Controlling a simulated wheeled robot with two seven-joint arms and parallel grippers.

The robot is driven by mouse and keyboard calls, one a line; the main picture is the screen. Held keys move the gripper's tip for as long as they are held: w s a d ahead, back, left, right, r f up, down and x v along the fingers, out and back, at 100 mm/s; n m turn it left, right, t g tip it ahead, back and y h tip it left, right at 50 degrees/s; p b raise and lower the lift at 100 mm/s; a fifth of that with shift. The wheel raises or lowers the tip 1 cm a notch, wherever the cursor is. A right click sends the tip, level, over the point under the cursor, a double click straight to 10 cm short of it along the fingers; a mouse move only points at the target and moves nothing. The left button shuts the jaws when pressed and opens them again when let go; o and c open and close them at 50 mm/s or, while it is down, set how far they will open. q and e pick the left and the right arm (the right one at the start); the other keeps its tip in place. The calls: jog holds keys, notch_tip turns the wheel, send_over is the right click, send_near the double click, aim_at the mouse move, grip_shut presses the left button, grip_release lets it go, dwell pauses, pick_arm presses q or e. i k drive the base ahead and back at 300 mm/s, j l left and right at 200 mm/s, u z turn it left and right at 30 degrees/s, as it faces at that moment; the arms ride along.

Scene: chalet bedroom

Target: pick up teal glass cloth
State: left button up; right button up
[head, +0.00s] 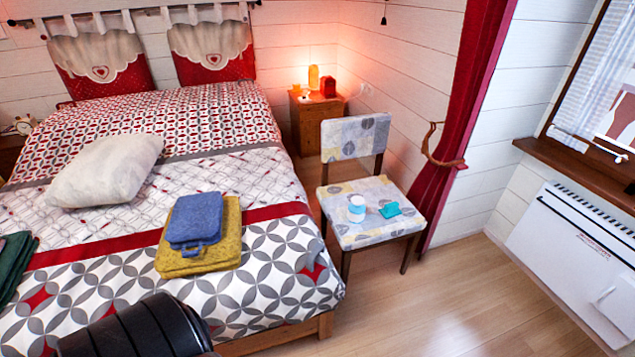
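A small teal cloth (390,210) lies on the patterned seat of a chair (372,231) right of the bed. It looks folded or bunched, and is too small to make out in detail. A small white and light blue container (356,208) stands just left of it on the same seat, apart from it. A dark arm link of mine shows at the bottom left, over the bed's near edge. Neither of my grippers is in the picture.
The bed (262,262) fills the left, with folded blue (195,220) and mustard (226,243) cloths and a white pillow (108,176). A red curtain (462,120) hangs behind the chair. A white heater (570,262) stands at right. Wooden floor (450,300) before the chair is clear.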

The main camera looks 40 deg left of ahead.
aim_at(390, 210)
jog(key=u, duration=0.65)
jog(key=z, duration=1.55)
jog(key=u, duration=1.6)
jog(key=i+l+u, duration=0.15)
jog(key=u, duration=0.3)
jog(key=i+l+u, duration=0.15)
jog(key=u, duration=0.25)
jog(key=l+u, duration=0.45)
jog(key=i+j, duration=0.05)
